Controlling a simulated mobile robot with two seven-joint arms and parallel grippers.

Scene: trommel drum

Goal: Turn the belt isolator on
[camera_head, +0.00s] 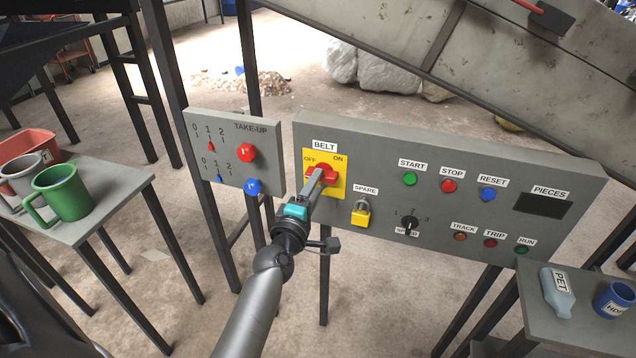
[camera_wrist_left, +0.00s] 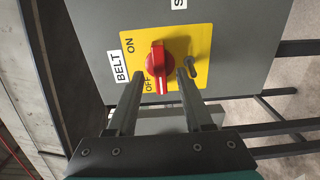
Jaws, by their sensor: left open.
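The belt isolator is a red rotary knob (camera_head: 326,172) on a yellow plate (camera_head: 341,187) under the BELT label, with OFF at the plate's upper left and ON at its upper right. In the left wrist view the red knob (camera_wrist_left: 158,58) lies lengthwise up and down that picture, which is sideways across the panel. My left gripper (camera_head: 316,178) is open in front of the knob. In the wrist view its fingertips (camera_wrist_left: 160,80) are on either side of the knob's near end; contact is unclear. My right gripper is not in view.
A small grey peg (camera_wrist_left: 190,84) stands on the plate beside one finger. A yellow padlock (camera_head: 360,214) hangs under SPARE, right of the isolator. The TAKE-UP panel (camera_head: 225,170) with red and blue knobs is close on the left. Side tables hold mugs and bottles.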

